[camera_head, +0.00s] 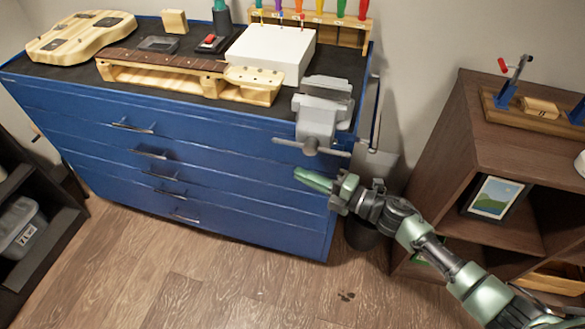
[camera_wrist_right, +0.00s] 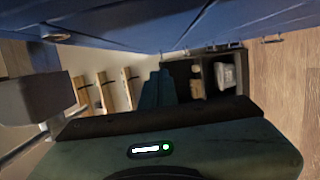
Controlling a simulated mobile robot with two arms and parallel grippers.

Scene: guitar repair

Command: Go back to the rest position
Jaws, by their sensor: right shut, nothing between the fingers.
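My right gripper (camera_head: 312,180) is in the head view, in front of the right end of the blue tool cabinet (camera_head: 190,165), below the bench vise (camera_head: 320,112). It is shut, with nothing between its fingers, and points left. The arm stretches in from the lower right corner. In the right wrist view, the gripper's green body fills the bottom, with its narrow fingers (camera_wrist_right: 158,88) ahead of it and the blue cabinet along the top. My left gripper is in neither view.
A brown shelf unit (camera_head: 510,150) stands right of the arm. On the bench top lie a guitar body (camera_head: 82,35), a guitar neck (camera_head: 160,66) and a white box (camera_head: 272,48). A dark bin (camera_head: 362,234) is behind the gripper. The wooden floor (camera_head: 200,270) in front is clear.

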